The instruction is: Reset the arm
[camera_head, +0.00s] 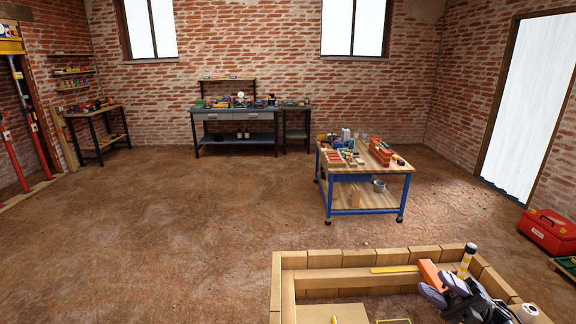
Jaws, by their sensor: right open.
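My right gripper (437,285) is at the lower right, over the inside of a low frame of tan blocks (330,259). Its fingers are apart and I see nothing between them. An orange block (429,274) is just behind the fingers. I cannot tell whether they touch. A yellow cylinder with dark bands (466,261) stands upright just right of the orange block, by the frame's back right corner. My left gripper is not in view.
A yellow strip (395,269) lies along the frame's back wall. A wheeled blue table (362,197) with tools stands behind the frame. A red toolbox (548,230) is at the right. Workbenches (236,113) line the back wall. The dirt floor at left centre is clear.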

